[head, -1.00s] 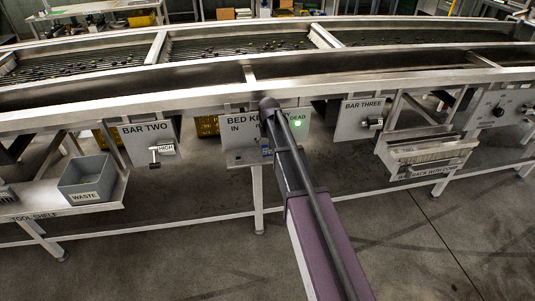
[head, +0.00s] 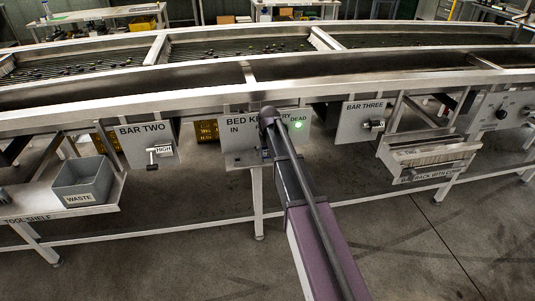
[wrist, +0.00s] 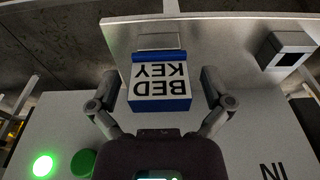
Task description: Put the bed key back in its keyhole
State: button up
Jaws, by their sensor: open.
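The bed key (wrist: 160,88) is a blue block with a white face reading BED KEY, upside down in the wrist view. A grey plate-like part (wrist: 160,42) shows just beyond it. My gripper (wrist: 160,103) is open, with one finger on each side of the key and visible gaps between. A dark square opening in a pale frame (wrist: 290,48), possibly the keyhole, is to the right on the same panel. In the head view my arm covers the middle of the bed key panel (head: 240,135), hiding the gripper and most of the key.
A green button (wrist: 82,163) shows in the wrist view. The BAR TWO panel (head: 140,135) and BAR THREE panel (head: 355,120) flank it. A grey waste bin (head: 80,185) stands at the left.

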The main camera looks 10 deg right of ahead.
jog(key=c, duration=1)
jog(key=shift+r, duration=0.1)
notch_tip(320, 180, up, 3)
jog(key=p, duration=0.3)
jog(key=shift+r, duration=0.1)
jog(key=shift+s+r+p, duration=0.1)
jog(key=shift+r+p, duration=0.25)
jog(key=shift+p, duration=0.2)
jog(key=s, duration=1.5)
jog(key=shift+s+d+r+p, duration=0.3)
jog(key=shift+s+r+p, duration=0.1)
jog(key=shift+r+p, duration=0.05)
jog(key=shift+d, duration=0.1)
